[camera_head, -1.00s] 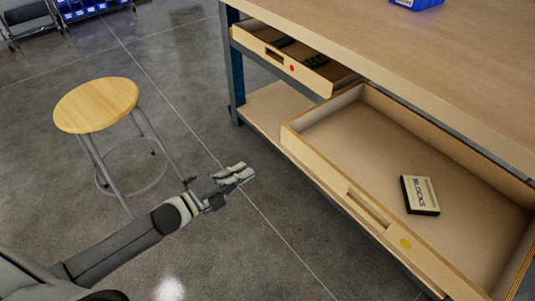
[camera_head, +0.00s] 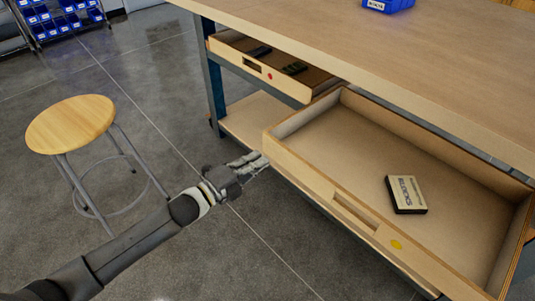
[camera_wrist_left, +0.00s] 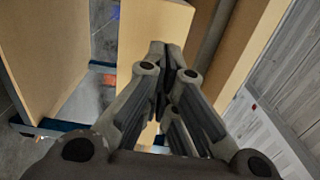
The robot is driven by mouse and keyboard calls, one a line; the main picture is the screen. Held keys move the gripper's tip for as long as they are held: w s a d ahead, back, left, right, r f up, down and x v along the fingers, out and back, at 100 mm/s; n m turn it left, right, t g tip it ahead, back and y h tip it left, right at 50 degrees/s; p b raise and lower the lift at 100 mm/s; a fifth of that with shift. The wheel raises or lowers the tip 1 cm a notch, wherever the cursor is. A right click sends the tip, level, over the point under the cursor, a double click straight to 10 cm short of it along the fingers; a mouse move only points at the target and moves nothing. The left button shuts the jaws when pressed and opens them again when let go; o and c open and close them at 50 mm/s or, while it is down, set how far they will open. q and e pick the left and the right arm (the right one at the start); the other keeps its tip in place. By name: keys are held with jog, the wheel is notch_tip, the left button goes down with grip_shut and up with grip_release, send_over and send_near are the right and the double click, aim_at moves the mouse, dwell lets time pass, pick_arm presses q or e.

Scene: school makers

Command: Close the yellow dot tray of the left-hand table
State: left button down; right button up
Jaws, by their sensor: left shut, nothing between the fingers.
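The yellow dot tray (camera_head: 318,187) is a wide wooden drawer pulled far out from under the table. Its yellow dot (camera_head: 396,245) is on the front face, right of a handle slot (camera_head: 355,212). A dark box labelled BLOCKS (camera_head: 405,194) lies inside it. My left gripper (camera_head: 257,161) is shut and empty, close to the tray's left front corner; I cannot tell whether it touches. In the left wrist view the shut fingers (camera_wrist_left: 165,62) point at pale wooden panels. My right gripper is in neither view.
The red dot tray (camera_head: 262,68) stands partly open to the left, holding dark items. The wooden table (camera_head: 400,45) bears a blue bin (camera_head: 388,5). A round stool (camera_head: 70,124) stands on the left. The grey floor between stool and table is clear.

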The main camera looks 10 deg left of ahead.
aim_at(274, 148)
pick_arm(q)
jog(key=shift+x, duration=2.1)
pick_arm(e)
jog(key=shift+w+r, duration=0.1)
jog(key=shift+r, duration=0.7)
pick_arm(q)
jog(key=shift+w, duration=0.15)
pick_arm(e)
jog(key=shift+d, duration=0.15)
